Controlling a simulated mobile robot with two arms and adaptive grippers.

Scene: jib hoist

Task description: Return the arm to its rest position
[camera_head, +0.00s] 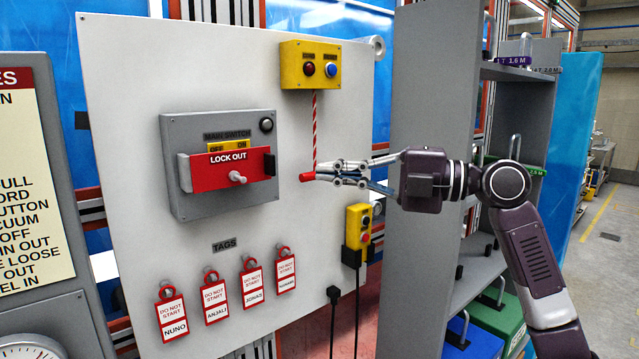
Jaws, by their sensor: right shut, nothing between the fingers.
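My right arm (532,255) comes in from the lower right. Its dark gripper (320,171) points left in front of the white panel (130,130), with its fingers close together and nothing held between them. The fingertips are at the red handle (306,177) of a red-and-white pull cord (315,130); whether they touch it I cannot tell. The cord hangs from a yellow box (311,66) with a red and a blue button. My left gripper is out of view.
A grey main switch box (183,130) with a red lock-out plate (228,170) is left of the gripper. Below hang several red-and-white tags (214,301). A yellow pendant (358,227) hangs under the gripper. A grey shelf unit (432,90) stands close behind the arm.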

